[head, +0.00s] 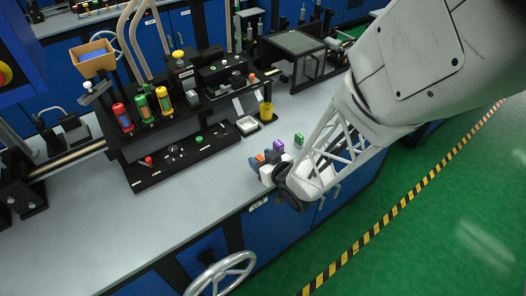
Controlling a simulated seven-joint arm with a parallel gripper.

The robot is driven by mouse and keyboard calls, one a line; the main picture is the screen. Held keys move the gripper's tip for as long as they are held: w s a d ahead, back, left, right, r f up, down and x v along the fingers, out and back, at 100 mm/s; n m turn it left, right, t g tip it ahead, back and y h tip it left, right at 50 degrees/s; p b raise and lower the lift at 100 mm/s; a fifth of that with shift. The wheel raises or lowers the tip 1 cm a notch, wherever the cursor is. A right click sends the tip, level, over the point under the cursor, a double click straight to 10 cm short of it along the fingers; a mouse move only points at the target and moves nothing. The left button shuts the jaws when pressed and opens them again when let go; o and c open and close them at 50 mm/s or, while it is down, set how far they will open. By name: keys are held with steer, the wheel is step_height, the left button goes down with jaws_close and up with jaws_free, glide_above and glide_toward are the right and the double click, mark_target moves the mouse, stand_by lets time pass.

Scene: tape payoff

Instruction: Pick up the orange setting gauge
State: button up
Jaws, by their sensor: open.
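A small orange piece (260,157), which looks like the orange setting gauge, stands on the grey bench top near the front edge, beside my gripper. It is small and partly hidden, so its shape is unclear. My gripper (266,168) is open and low over the bench, right at the orange piece and a blue piece (271,156). I cannot tell whether the orange piece is between the fingers or just behind them. My wrist hides part of this area.
A purple block (279,146) and a green block (299,139) stand just beyond my gripper. Behind are a small white-lined tray (247,125), a yellow cup (266,110) and a black tool rack (165,165). The bench top at left (80,235) is clear. A handwheel (222,274) sticks out in front.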

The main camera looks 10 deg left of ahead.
jaws_close()
stand_by(0.3)
steer(key=shift+r, duration=0.1)
steer(key=shift+r, duration=0.75)
step_height(320, 180, up, 2)
steer(key=s+d+r, duration=0.1)
steer(key=s+d, duration=0.6)
steer(key=s, duration=0.7)
steer(key=shift+d+r, duration=0.15)
steer(key=shift+d, duration=0.05)
steer(key=shift+s, duration=0.1)
